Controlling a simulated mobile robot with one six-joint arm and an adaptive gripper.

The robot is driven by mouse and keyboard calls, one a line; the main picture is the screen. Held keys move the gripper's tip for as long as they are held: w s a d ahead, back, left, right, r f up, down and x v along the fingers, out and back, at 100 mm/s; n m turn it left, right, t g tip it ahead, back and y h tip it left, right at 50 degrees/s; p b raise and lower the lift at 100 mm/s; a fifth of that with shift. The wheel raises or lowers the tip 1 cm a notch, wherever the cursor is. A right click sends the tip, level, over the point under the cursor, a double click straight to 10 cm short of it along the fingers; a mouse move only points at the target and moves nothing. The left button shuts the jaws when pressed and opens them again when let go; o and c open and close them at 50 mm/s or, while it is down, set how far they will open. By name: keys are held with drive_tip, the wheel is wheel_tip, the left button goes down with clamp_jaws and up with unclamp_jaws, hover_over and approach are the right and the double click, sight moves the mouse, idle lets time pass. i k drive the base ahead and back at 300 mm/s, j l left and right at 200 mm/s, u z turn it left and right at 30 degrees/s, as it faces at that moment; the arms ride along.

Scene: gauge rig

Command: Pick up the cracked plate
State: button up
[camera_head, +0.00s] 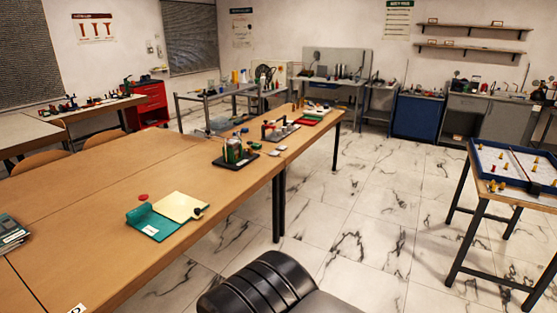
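I cannot make out a cracked plate in the head view. Several small items on the long wooden table (120,178) are too small to tell apart, so the plate may be among them. A teal folder (153,222) with a cream sheet (180,206) lies on the near part of this table. A small red piece (143,197) lies just behind the folder. A black tray (237,161) with a green and glass device stands farther along. My gripper is not in view.
A blue-rimmed board (481,159) with yellow pieces sits on a stand at right. A red cabinet (150,104), a blue cabinet (416,117) and benches line the back. The marble floor (375,205) between table and stand is clear. A black ribbed form (262,284) fills the bottom centre.

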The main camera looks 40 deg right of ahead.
sight(232, 142)
drive_tip(key=i+l+z, duration=0.25)
drive_tip(key=i+l, duration=0.15)
drive_tip(key=i+l+z, duration=0.25)
drive_tip(key=i, duration=0.3)
drive_tip(key=i+l+z, duration=0.25)
drive_tip(key=i, duration=0.25)
drive_tip(key=i+l+z, duration=0.25)
drive_tip(key=i, duration=0.7)
drive_tip(key=i+l+z, duration=0.25)
drive_tip(key=i+z, duration=0.2)
drive_tip(key=i, duration=0.05)
